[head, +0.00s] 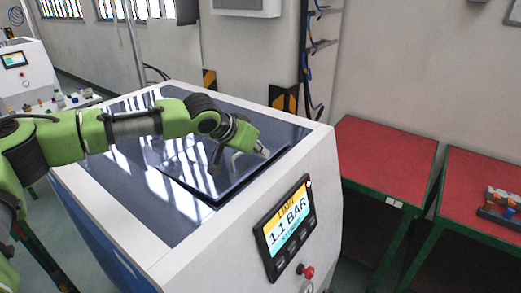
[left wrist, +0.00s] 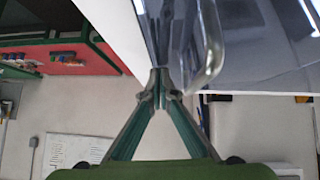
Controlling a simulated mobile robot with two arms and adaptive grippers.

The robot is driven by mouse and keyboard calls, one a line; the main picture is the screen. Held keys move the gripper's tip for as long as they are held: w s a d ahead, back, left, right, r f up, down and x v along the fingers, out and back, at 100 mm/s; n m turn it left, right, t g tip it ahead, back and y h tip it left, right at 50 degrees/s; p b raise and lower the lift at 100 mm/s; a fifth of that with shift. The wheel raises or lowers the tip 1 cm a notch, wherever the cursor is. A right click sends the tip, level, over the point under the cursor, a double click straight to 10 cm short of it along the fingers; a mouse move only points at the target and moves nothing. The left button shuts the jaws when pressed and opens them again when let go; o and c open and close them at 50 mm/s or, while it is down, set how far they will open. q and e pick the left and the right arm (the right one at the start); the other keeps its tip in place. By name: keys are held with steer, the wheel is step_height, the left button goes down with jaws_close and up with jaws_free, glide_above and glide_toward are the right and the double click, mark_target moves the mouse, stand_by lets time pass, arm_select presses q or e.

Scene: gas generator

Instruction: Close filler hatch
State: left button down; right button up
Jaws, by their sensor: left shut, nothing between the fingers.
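The filler hatch (head: 234,182) is a dark, glossy panel in the top of the white generator (head: 180,262). It lies nearly flat, and its near edge looks slightly raised, though reflections make the gap hard to judge. My left gripper (head: 264,153) is over the hatch's right part, close to its near right edge. It is shut and empty; its fingertips (left wrist: 162,78) meet in the left wrist view. A bent metal handle (left wrist: 211,48) shows just beside the fingertips there; I cannot tell whether they touch. My right gripper is not in view.
Red-topped tables (head: 385,160) stand to the right, one with a small tray of items (head: 500,205). A wall and pillar stand behind.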

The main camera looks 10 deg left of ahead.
arm_select(q)
steer(key=shift+s+d+f+p, duration=0.15)
steer(key=shift+d+f+p, duration=0.15)
steer(key=shift+f, duration=0.2)
steer(key=shift+a+f+y, duration=0.1)
steer(key=shift+f+y, duration=0.05)
steer(key=shift+y, duration=0.25)
steer(key=shift+a, duration=0.15)
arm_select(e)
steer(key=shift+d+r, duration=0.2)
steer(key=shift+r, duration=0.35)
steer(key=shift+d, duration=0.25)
